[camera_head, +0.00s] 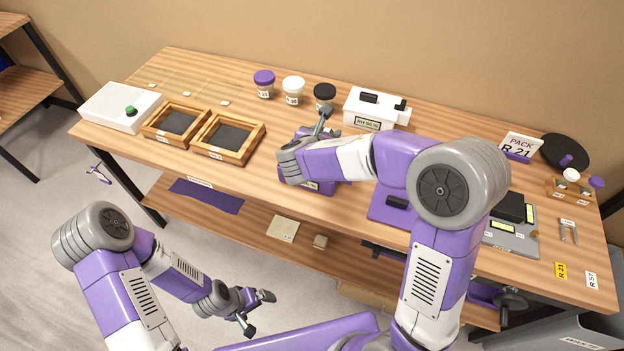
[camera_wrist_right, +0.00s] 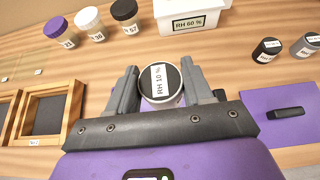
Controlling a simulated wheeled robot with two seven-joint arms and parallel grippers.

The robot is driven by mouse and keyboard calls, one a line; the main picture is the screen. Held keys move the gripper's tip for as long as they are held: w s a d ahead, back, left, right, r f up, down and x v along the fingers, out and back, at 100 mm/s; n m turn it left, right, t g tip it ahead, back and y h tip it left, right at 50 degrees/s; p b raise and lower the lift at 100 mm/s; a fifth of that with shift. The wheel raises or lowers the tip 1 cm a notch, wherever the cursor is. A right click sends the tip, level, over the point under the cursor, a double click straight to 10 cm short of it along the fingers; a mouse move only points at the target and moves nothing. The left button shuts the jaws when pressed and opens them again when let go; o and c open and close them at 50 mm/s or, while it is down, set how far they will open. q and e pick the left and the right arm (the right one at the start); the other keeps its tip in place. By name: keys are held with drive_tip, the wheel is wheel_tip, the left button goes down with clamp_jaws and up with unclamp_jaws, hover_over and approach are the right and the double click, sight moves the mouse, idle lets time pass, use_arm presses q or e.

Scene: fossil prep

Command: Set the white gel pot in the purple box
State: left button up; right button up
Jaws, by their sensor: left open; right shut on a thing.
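The white gel pot (camera_wrist_right: 159,101), with a dark top and an "RH 10 %" label, sits between the two grey fingers of my right gripper (camera_wrist_right: 160,80), which is shut on it. In the head view the right gripper (camera_head: 321,121) is over the table and the held pot cannot be made out. The purple box (camera_head: 334,188) is on the table, largely hidden by my right wrist. I cannot see into it. My left gripper (camera_head: 259,313) is open and empty, low in front of the table.
A purple lid-like panel (camera_wrist_right: 254,120) with a black handle lies right of the gripper. Behind stand purple-, white- and black-lidded jars (camera_head: 293,92) and a white "RH 60 %" box (camera_wrist_right: 208,18). Two wooden trays (camera_head: 256,138) are left. Dark and grey pots (camera_wrist_right: 267,50) stand back right.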

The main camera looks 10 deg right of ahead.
drive_tip(key=shift+w+f, duration=0.15)
drive_tip(key=shift+f, duration=0.25)
wheel_tip(320, 180, down, 9)
drive_tip(key=b, duration=0.3)
drive_tip(key=shift+f+b, duration=0.2)
drive_tip(key=shift+b, duration=0.2)
drive_tip(key=shift+r, duration=0.1)
drive_tip(key=shift+f+b, duration=0.55)
drive_tip(key=shift+f, duration=0.05)
drive_tip(key=o, duration=0.8)
